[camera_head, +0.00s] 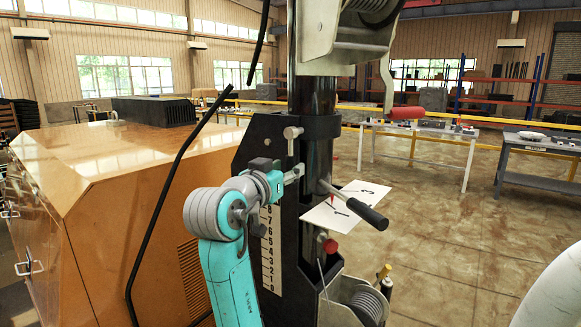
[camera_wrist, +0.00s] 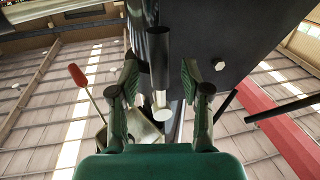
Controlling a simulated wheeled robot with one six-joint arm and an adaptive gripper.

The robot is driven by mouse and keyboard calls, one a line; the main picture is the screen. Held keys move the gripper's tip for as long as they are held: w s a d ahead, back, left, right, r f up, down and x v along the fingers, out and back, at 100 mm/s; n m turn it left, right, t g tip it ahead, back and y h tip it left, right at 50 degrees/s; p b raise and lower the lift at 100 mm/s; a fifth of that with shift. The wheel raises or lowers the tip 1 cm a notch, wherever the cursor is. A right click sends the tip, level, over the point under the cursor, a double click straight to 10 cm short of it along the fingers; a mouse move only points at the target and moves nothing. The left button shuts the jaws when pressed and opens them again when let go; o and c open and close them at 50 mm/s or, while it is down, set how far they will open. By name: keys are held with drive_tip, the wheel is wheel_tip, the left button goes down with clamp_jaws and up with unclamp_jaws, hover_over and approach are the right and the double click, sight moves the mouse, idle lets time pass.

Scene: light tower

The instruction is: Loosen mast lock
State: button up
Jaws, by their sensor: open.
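The black mast (camera_head: 312,100) rises upright in the head view. My wrist hides part of the mast bracket.
Open floor lies right.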

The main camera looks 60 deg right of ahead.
drive_tip(key=shift+w+d, duration=0.2)
drive_tip(key=shift+d, duration=1.1)
drive_tip(key=shift+c, duration=0.2)
clamp_jaws()
